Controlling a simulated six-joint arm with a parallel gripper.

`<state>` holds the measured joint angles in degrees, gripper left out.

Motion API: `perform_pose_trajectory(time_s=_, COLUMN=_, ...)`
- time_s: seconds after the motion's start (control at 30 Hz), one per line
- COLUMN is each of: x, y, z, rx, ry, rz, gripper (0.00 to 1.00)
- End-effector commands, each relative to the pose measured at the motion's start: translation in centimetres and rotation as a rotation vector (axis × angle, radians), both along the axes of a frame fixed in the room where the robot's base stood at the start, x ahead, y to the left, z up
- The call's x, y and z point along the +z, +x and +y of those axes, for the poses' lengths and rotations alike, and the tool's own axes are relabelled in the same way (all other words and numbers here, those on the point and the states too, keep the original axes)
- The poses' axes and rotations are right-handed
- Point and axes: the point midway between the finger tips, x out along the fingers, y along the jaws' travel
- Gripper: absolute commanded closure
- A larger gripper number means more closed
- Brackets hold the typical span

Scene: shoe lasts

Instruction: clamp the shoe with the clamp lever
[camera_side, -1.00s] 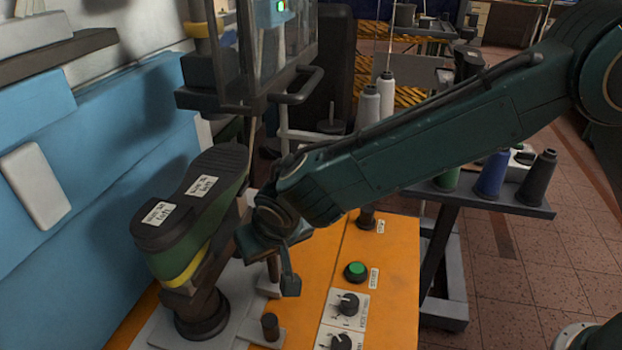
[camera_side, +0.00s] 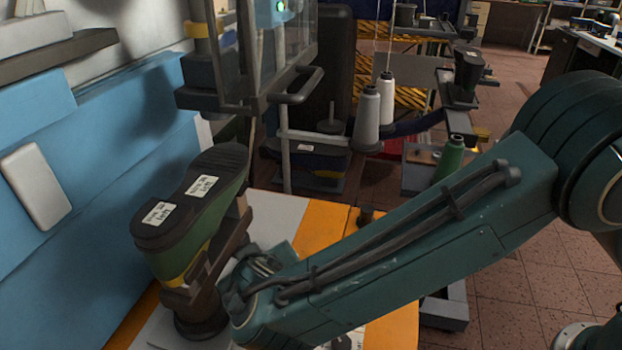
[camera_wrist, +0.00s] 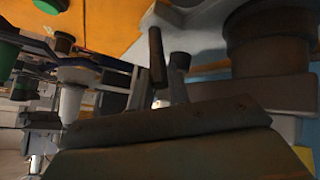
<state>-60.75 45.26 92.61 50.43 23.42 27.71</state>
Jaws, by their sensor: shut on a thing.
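The shoe (camera_side: 200,209), dark green with a dark sole and two white labels, sits sole up on the brown last stand (camera_side: 204,305) in the side view. A yellow band shows low on it. My gripper (camera_wrist: 169,86) is low beside the stand, on its right; my forearm hides most of it in the side view. In the wrist view, a dark rod (camera_wrist: 157,55), apparently the clamp lever, stands at my gripper, which is shut on it. The exact contact is hidden. The stand's dark round post (camera_wrist: 268,42) shows at the right.
The orange worktop (camera_side: 325,222) is partly covered by my forearm. A blue panel (camera_side: 100,180) rises close to the shoe on the left. A machine with a dark handle (camera_side: 297,86) stands behind. Thread spools (camera_side: 367,118) are at the back. A green button (camera_wrist: 62,42) shows in the wrist view.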

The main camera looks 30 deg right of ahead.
Motion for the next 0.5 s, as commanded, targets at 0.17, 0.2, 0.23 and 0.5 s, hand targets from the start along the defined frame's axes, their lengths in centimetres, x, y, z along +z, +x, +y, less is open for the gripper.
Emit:
perform_pose_trajectory(time_s=0.17, x=0.07, y=0.09, z=0.03, rx=0.0, ry=0.003, rz=-0.002, gripper=1.0)
perform_pose_trajectory(time_s=0.2, x=0.07, y=0.09, z=0.03, rx=0.0, ry=0.003, rz=-0.002, gripper=1.0)
perform_pose_trajectory(time_s=0.23, x=0.08, y=0.1, z=0.03, rx=0.0, ry=0.003, rz=-0.002, gripper=0.79)
perform_pose_trajectory(time_s=0.5, x=0.03, y=0.06, z=0.0, rx=0.0, ry=0.002, rz=-0.001, gripper=0.61)
